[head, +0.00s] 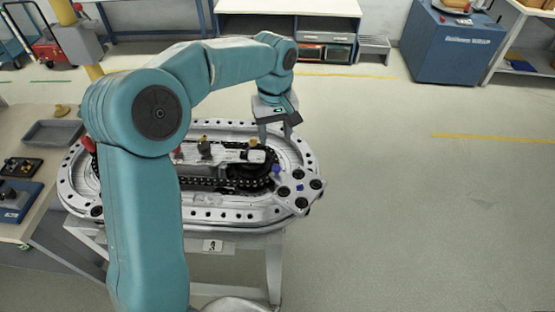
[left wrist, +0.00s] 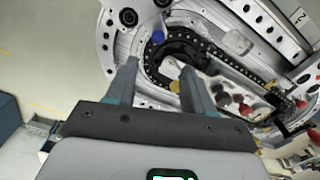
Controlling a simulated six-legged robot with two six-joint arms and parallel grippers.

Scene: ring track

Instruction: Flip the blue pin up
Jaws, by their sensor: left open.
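The blue pin (head: 276,168) is a small blue spot at the right end of the metal ring track (head: 230,214), beside a corner plate with dark round holes (head: 299,188). It also shows in the left wrist view (left wrist: 158,38), just beyond my fingertips and beside the dark chain. It is too small to tell whether it lies flat or stands. My left gripper (head: 277,132) is open and empty, pointing down above the track's right end. Its two fingers show apart in the left wrist view (left wrist: 160,69), with the blue pin between their lines. My right gripper is in neither view.
A yellow knob (left wrist: 174,86) and red knobs (left wrist: 225,99) sit on the track's inner part. A side table with a grey tray (head: 55,132) stands at the left. A blue cabinet (head: 455,45) stands at the back right. The floor right of the track is clear.

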